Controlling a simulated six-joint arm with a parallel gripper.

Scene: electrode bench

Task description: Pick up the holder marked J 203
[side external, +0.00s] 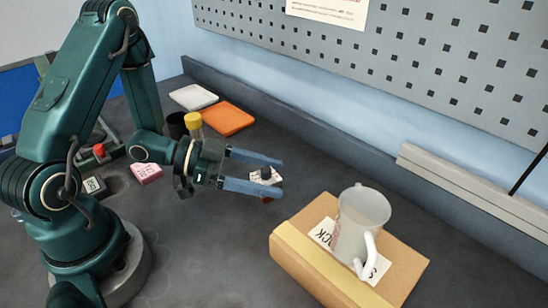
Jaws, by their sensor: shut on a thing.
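My gripper (276,178) reaches to the right above the bench, with its two blue fingers on either side of a small holder (265,177). It is shut on this holder, which has a white face and a dark top. Its marking is too small to read, so I cannot tell whether it is J 203. A pink holder (146,173) with dark lettering lies left of my gripper. A dark holder (94,187) with a pale label lies further left, near my base. The lettering on both is not clearly legible.
A cardboard box (290,262) stands at right, with a white mug (362,222) on top. Behind my gripper are a yellow-capped jar (194,125), a black cup (176,126), an orange tray (230,118) and a white tray (193,97). The front bench is clear.

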